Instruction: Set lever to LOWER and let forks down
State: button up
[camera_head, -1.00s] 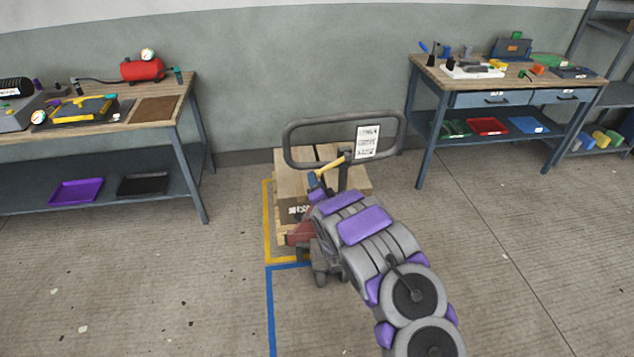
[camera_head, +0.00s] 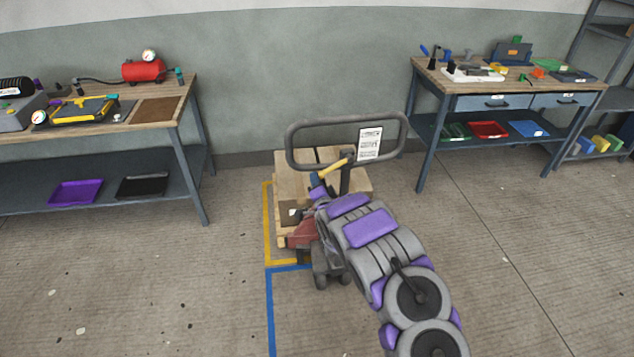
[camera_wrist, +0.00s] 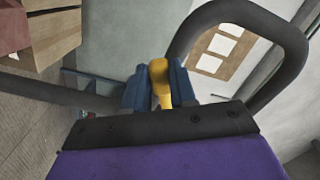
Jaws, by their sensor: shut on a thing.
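The pallet jack's dark looped handle (camera_head: 345,124) stands upright in the middle of the head view, with a white label (camera_head: 370,143) on its right side. The yellow lever (camera_head: 335,167) sticks out to the left, just below the loop. In the wrist view the lever (camera_wrist: 159,78) stands between the two blue fingers of my gripper (camera_wrist: 157,88), which is shut on it. The jack's red body (camera_head: 302,234) shows low down beside my arm. A wooden crate (camera_head: 293,178) sits behind the handle. My arm hides most of the jack, and the forks are not visible.
A workbench (camera_head: 160,113) with gauges and a red tank stands at the left. Another bench (camera_head: 480,88) with drawers stands at the right. Yellow (camera_head: 267,225) and blue (camera_head: 269,310) floor lines run left of the jack. The floor is clear on both sides.

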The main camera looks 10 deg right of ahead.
jog(key=shift+d, duration=0.55)
grip_shut()
jog(key=shift+r, duration=0.1)
